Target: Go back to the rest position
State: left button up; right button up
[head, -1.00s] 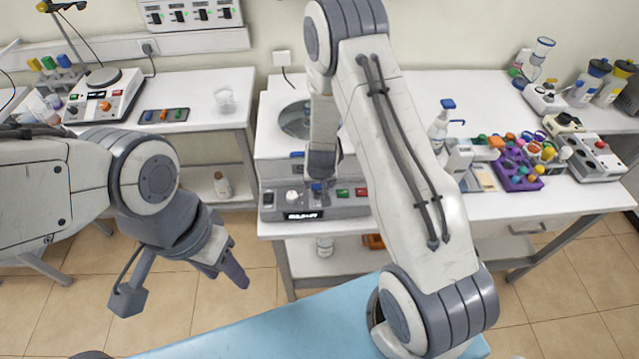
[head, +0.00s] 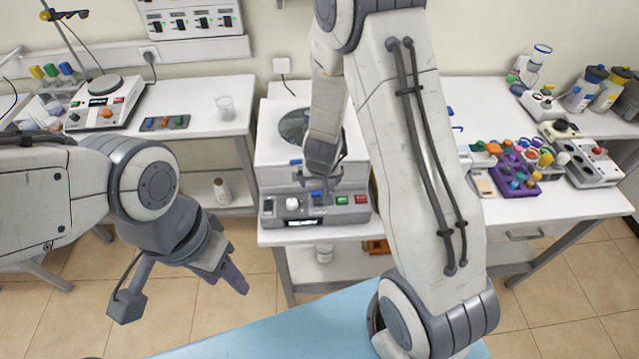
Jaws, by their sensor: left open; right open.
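My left gripper (head: 236,283) hangs over the floor at the left, in front of the gap between the two tables. It is open and empty, with its fingers pointing down to the right. My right gripper (head: 325,188) is at the front of the white machine (head: 270,150), close to its grey control panel (head: 268,212) with a white knob, green and red buttons. It points down and looks empty; its fingertips are small here, and I cannot tell whether they touch the panel. My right arm hides the machine's right side and part of the table behind.
The left table (head: 215,85) holds a hotplate-like device (head: 104,103), a small button strip (head: 165,123) and a glass beaker (head: 226,106). The right table (head: 590,203) carries a purple rack (head: 515,172) with colourful caps and several bottles. A blue surface (head: 290,330) lies in front, below my arms.

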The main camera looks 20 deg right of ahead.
jog(key=shift+s+r, duration=0.25)
jog(key=shift+r, duration=0.25)
jog(key=shift+a, duration=0.15)
